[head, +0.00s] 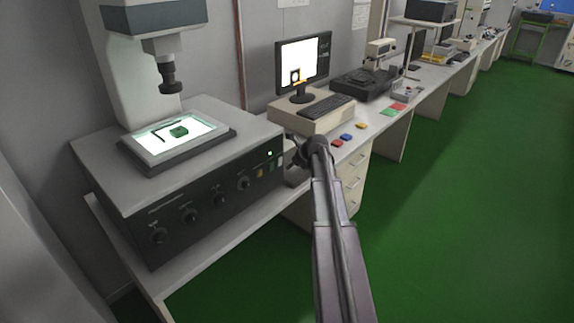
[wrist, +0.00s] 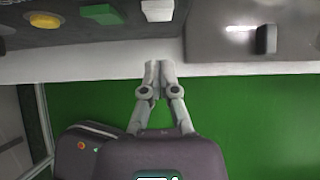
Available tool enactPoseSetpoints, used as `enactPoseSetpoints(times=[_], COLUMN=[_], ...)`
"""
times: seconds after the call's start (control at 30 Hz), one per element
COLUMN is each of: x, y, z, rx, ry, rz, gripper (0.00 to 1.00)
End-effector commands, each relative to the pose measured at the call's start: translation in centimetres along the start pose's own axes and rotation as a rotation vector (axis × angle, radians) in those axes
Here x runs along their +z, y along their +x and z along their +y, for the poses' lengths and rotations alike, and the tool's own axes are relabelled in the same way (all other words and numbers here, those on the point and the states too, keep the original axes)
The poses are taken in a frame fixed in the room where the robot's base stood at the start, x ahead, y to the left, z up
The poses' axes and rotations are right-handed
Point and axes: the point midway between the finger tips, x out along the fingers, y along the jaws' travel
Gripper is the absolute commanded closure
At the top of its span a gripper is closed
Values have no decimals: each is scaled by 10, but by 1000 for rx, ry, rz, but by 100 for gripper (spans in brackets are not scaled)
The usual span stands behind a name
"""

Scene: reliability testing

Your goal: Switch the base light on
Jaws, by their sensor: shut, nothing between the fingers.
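The measuring machine's base (head: 200,190) stands on the left of the bench, with a dark front panel. Its glass stage (head: 205,133) glows white and carries a small green part (head: 179,132). The panel has several knobs and a small lit green lamp (head: 269,153). Near its right end are a yellow button (wrist: 45,20), a green button (wrist: 101,14) and a white button (wrist: 158,9), seen close in the wrist view. My gripper (wrist: 160,66) is shut and empty, its tips over the bench's front edge, below the white button and apart from it.
A grey box with a dark knob (wrist: 266,40) is right of the panel in the wrist view. A monitor (head: 303,62), a keyboard (head: 327,107) and coloured pieces (head: 361,126) are along the bench. Green floor (head: 470,200) lies open at the right.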

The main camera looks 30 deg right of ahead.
Motion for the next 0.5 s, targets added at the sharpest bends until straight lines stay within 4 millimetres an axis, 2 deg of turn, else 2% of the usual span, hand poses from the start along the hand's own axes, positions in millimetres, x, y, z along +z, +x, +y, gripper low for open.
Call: enactPoseSetpoints(times=[0.03, 0.1, 0.5], x=[-6, -4, -15], y=[-4, -18, -71], z=[1, 0, 1], rx=[0, -1, -1], ry=[1, 0, 1], rz=[0, 0, 0], gripper=[100, 100, 100])
